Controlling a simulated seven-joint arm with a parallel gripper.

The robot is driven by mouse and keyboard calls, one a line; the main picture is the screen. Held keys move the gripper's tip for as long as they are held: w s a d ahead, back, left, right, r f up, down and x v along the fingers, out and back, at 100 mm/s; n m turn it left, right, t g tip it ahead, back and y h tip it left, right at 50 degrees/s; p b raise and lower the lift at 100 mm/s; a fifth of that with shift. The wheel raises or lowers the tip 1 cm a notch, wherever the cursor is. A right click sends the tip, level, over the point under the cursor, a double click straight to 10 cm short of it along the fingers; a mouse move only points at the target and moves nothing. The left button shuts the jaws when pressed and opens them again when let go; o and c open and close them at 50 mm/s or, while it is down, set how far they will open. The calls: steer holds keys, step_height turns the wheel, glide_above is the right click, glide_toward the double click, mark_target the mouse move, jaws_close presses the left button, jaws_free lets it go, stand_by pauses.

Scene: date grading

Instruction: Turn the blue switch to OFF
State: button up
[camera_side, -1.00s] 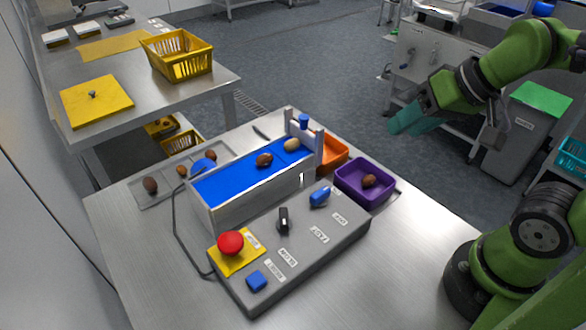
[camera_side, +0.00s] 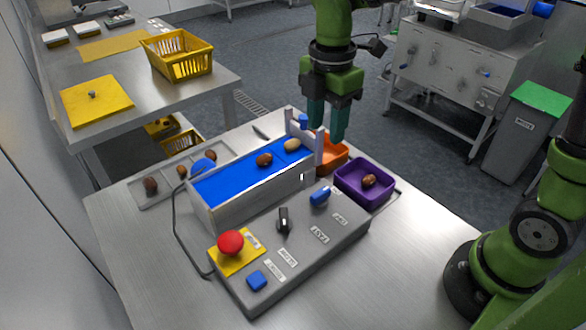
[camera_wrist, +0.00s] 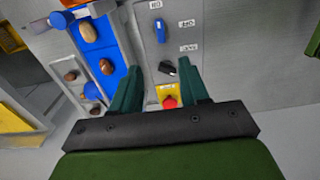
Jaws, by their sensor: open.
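The blue switch (camera_side: 320,195) sits on the grey control panel (camera_side: 345,228), near its far right end. In the wrist view the blue switch (camera_wrist: 160,30) points up toward a label that seems to read ON; the label reading OFF (camera_wrist: 186,23) is to its right. My gripper (camera_side: 326,132) is above and beyond the switch, over the far end of the conveyor and the bins, with fingers pointing down. It is open and empty, apart from the switch. In the wrist view my gripper (camera_wrist: 158,66) has its two green fingers apart.
The panel also carries a black knob (camera_side: 284,220), a red button (camera_side: 230,243) and a blue push button (camera_side: 256,281). The conveyor (camera_side: 225,185) with dates runs behind it. A purple bin (camera_side: 378,199) and an orange bin (camera_side: 331,158) stand beside its far end.

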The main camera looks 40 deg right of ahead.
mark_target(321, 192)
step_height(321, 192, down, 17)
steer(key=shift+r, duration=0.2)
stand_by(0.3)
jaws_close()
